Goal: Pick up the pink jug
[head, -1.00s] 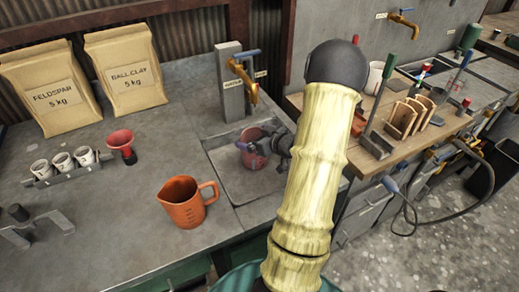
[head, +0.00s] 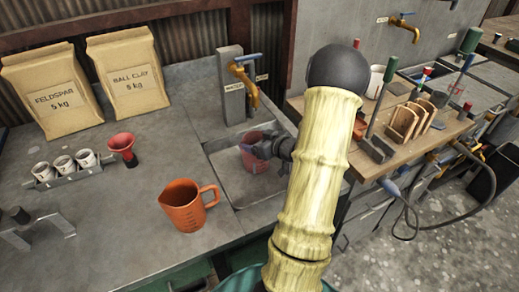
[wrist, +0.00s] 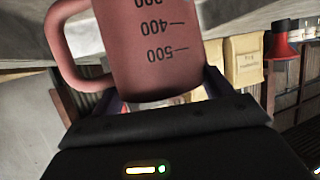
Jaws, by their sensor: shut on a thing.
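The pink jug (head: 254,158) is in the shallow sink below the brass tap, partly hidden behind my gripper (head: 262,149). In the wrist view the jug (wrist: 150,45) fills the top middle, with dark markings "400" and "500" upside down and its handle to the left. My gripper (wrist: 165,98) is shut on the jug, with a finger at each side of it. The head view does not clearly show whether the jug touches the sink floor.
An orange jug (head: 187,205) stands on the bench left of the sink (head: 240,205). The water tap (head: 243,80) rises behind the sink. A wooden bench with tools (head: 400,160) is to the right.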

